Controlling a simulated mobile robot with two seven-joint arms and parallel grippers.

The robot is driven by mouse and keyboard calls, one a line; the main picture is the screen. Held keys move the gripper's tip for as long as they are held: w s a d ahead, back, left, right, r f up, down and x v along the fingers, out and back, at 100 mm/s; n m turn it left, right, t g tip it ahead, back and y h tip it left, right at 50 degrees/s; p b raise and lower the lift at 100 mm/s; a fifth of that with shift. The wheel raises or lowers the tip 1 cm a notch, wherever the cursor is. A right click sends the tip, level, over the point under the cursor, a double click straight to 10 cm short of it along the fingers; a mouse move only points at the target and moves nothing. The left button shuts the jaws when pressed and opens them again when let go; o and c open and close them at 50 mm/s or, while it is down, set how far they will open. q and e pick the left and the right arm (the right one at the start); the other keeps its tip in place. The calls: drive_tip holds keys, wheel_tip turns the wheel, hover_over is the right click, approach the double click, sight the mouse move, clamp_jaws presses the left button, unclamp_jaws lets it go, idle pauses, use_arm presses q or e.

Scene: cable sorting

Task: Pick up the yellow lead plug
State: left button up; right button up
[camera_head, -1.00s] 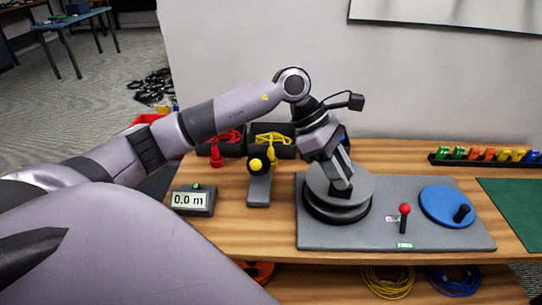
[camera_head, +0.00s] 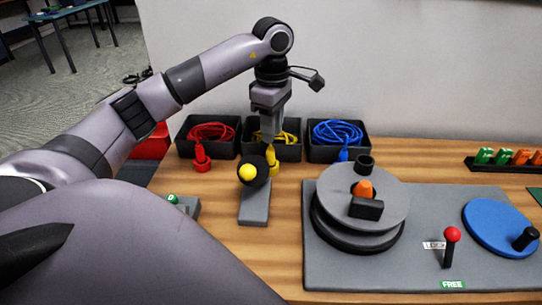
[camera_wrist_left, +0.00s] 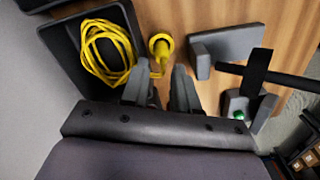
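The yellow lead plug (camera_head: 272,163) stands upright in front of the middle black bin, its upper end close under my left gripper (camera_head: 268,138). In the left wrist view the yellow plug (camera_wrist_left: 160,48) shows just beyond and between the two fingertips. There my left gripper (camera_wrist_left: 162,72) is open, with a clear gap between its fingers. I cannot tell whether a finger touches the plug. The coiled yellow lead (camera_wrist_left: 105,52) lies in its black bin (camera_head: 289,153). My right gripper is not in view.
A red plug (camera_head: 201,160) and a blue plug (camera_head: 344,156) stand at the neighbouring bins. The turntable (camera_head: 385,199) and red-knobbed lever (camera_head: 453,236) are at right.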

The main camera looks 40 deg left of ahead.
sight(271, 148)
use_arm(q)
wheel_tip(271, 148, down, 6)
drive_tip(key=shift+s+f, duration=0.1)
drive_tip(key=shift+s, duration=0.05)
clamp_jaws()
